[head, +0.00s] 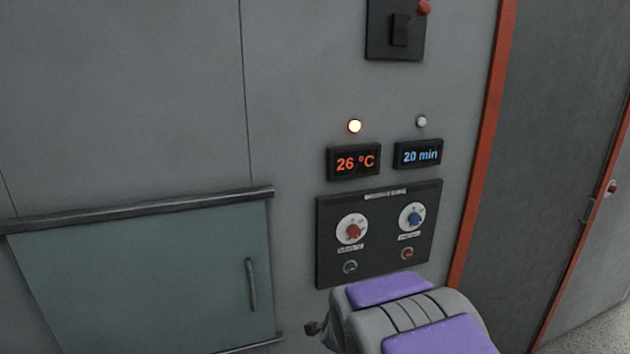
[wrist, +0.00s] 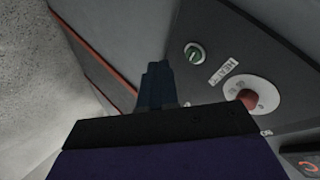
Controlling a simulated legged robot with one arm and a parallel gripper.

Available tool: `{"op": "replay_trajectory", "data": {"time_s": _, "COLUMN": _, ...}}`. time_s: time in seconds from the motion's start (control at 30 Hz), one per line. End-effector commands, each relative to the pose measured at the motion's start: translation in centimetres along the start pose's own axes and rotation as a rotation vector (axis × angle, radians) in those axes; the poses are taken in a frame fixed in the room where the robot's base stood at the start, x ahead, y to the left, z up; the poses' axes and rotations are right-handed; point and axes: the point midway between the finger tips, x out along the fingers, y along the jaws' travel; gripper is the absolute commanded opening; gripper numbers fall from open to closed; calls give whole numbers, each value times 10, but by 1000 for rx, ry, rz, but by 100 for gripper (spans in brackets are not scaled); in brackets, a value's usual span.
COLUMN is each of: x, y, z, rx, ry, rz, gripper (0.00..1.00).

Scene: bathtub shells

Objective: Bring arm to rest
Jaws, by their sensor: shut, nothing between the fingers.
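My gripper (wrist: 158,68) shows in the wrist view as two dark fingers closed together, with nothing between them. I cannot tell whether the fingertips touch anything. In the head view my arm, grey with purple pads (head: 440,335), is folded low in front of the panel's bottom edge. The fingers are not clearly seen there.
The control panel (head: 381,222) has red and blue dials. Above it, displays read 26 °C (head: 354,163) and 20 min (head: 418,154); the left lamp (head: 354,126) glows. A sliding door (head: 150,280) is left, an orange-edged opening right.

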Motion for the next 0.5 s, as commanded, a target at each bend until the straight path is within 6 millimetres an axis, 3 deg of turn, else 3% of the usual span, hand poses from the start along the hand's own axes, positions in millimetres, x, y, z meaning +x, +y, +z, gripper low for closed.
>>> {"op": "replay_trajectory", "data": {"time_s": 0.17, "x": -61, "y": 16, "z": 22, "rx": -182, "ry": -240, "rz": 59, "gripper": 0}}
{"op": "replay_trajectory", "data": {"time_s": 0.27, "x": -100, "y": 36, "z": 36, "rx": -299, "ry": -374, "rz": 100, "gripper": 0}}
{"op": "replay_trajectory", "data": {"time_s": 0.5, "x": -206, "y": 104, "z": 53, "rx": -588, "ry": -670, "rz": 211, "gripper": 0}}
